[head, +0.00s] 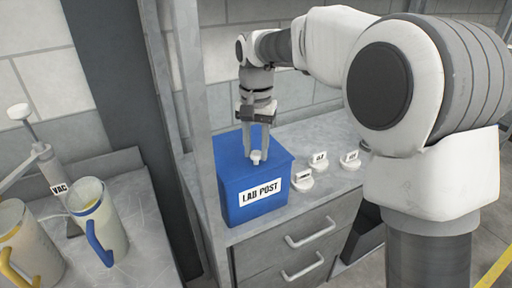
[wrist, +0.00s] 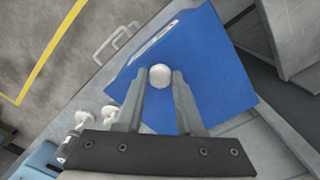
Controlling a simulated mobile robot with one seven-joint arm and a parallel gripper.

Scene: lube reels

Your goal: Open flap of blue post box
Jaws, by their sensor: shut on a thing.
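The blue post box (head: 252,199), with a white "LAB POST" label (head: 261,192), stands on the grey counter. Its sloped top flap (head: 235,160) carries a small white knob (head: 256,157). The flap looks down flat on the box. My gripper (head: 257,150) reaches down from above and is shut on the knob. In the wrist view the two fingers hold the round white knob (wrist: 160,75) between their tips, with the blue flap (wrist: 213,70) around it. Part of the flap is hidden behind the fingers.
Several white labelled knob-like pieces (head: 319,162) stand on the counter right of the box. Drawers with handles (head: 311,231) are below. At left, a bench holds a blue-handled jug (head: 96,215), a yellow-handled jug (head: 25,243) and a "VAC" fixture (head: 57,190).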

